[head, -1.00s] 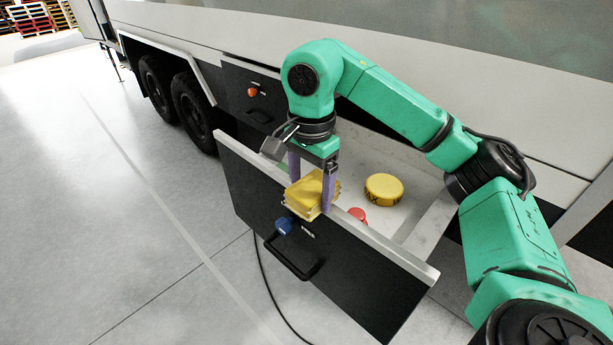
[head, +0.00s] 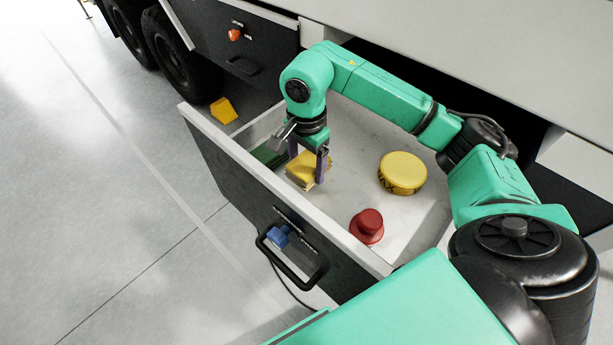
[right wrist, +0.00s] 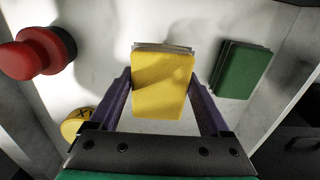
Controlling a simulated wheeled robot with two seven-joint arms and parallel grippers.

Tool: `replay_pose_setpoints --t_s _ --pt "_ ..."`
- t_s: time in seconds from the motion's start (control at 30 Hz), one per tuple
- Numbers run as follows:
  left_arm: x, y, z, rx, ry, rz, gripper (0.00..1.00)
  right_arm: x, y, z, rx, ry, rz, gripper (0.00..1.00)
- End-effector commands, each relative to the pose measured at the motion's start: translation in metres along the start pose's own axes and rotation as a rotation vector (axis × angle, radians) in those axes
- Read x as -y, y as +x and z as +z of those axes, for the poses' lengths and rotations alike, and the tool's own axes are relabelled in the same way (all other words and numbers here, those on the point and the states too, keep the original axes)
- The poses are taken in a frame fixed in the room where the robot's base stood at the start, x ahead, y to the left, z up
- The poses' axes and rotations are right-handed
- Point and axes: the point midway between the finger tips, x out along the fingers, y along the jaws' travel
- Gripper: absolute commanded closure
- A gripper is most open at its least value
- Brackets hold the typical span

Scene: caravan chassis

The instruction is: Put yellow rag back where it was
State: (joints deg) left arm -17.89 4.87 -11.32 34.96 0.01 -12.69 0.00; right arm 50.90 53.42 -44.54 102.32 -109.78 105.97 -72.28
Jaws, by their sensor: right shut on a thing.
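The yellow rag (head: 301,171) is a folded, layered block inside the open drawer (head: 203,115). My right gripper (head: 309,178) is shut on it, with one purple finger on either side. In the right wrist view the yellow rag (right wrist: 163,85) sits between the two fingers (right wrist: 163,97), over the pale drawer floor. I cannot tell whether it touches the floor. A green folded rag (head: 268,153) lies beside it on the left, against the drawer's side; it also shows in the right wrist view (right wrist: 243,70). My left gripper is not in view.
In the drawer, a round yellow tin (head: 403,173) and a red knobbed object (head: 368,225) stand to the right. The drawer front has a black handle (head: 291,262) and a blue knob (head: 278,237). A closed drawer (head: 235,40) is behind. A yellow wedge (head: 223,111) lies by the wheel.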

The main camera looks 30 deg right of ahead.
Motion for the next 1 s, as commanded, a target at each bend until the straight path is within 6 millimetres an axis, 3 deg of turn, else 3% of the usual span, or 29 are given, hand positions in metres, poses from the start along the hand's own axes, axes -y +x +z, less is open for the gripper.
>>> replay_pose_setpoints --t_s 0.17,0.3,0.63,0.67,0.7,1.0 --pt "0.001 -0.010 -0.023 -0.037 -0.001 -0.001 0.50 -0.001 0.028 0.000 0.002 0.001 0.003 0.64" --pt "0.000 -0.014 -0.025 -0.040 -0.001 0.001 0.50 0.000 0.050 0.000 0.001 0.000 0.000 0.64" --pt "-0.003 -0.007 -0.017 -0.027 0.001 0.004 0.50 0.001 0.057 0.000 0.000 0.000 -0.003 0.64" --pt "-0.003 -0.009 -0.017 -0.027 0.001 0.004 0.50 0.001 0.055 0.000 0.000 0.000 -0.002 0.08" --pt "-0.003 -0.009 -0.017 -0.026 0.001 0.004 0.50 0.001 0.055 0.000 0.000 0.000 -0.002 0.00" --pt "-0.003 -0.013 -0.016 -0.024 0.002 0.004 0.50 0.001 0.050 0.000 0.000 0.000 -0.002 0.00"
